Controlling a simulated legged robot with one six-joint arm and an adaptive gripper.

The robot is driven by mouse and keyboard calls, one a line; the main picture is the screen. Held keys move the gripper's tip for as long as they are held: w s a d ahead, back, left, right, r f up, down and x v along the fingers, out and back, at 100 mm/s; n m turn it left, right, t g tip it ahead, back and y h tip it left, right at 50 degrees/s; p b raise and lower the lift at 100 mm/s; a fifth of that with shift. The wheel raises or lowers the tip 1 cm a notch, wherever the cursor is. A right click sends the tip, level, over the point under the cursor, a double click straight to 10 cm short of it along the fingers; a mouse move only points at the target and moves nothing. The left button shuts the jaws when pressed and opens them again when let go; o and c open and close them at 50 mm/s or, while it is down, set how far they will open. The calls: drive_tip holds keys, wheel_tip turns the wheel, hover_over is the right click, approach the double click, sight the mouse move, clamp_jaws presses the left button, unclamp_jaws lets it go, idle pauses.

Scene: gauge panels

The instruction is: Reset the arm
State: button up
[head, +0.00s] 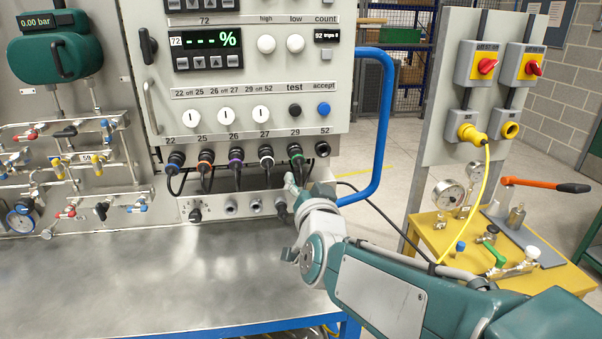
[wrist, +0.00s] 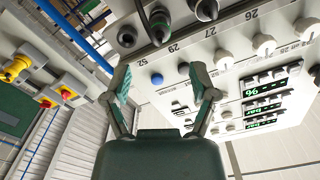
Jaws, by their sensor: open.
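My gripper (head: 292,187) is at the end of my arm, which reaches in from the lower right in the head view. It is just in front of the grey control panel (head: 240,75), near the row of cable connectors, close below the green-ringed connector (head: 295,152). In the wrist view my gripper (wrist: 158,72) has its two fingers spread, with nothing between them. The panel (wrist: 172,98) shows beyond the fingers, upside down, with the blue button (wrist: 157,79) between the fingertips. Whether the gripper touches the panel or a cable cannot be told.
A blue tubular handle (head: 386,110) stands right of the panel, close beside my arm. A metal bench top (head: 130,285) lies below. A yellow stand (head: 450,235) with gauges, valves and an orange-handled lever (head: 545,185) is at the right. Black cables hang from the connectors.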

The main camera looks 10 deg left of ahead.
drive_tip(key=s+d+f+g+h, duration=0.1)
drive_tip(key=s+d+f+g, duration=0.3)
drive_tip(key=s+d, duration=0.3)
drive_tip(key=s+d+f+n+g+h, duration=0.1)
drive_tip(key=s+d+f+g+h, duration=0.1)
drive_tip(key=s+d+f+g, duration=0.2)
drive_tip(key=s+d+f+g+h, duration=0.2)
drive_tip(key=s+d+f+g, duration=0.1)
drive_tip(key=s+d, duration=0.6)
drive_tip(key=s+f, duration=0.1)
drive_tip(key=s, duration=0.3)
drive_tip(key=shift+d+f+n+g, duration=0.35)
drive_tip(key=shift+d+n+g, duration=0.05)
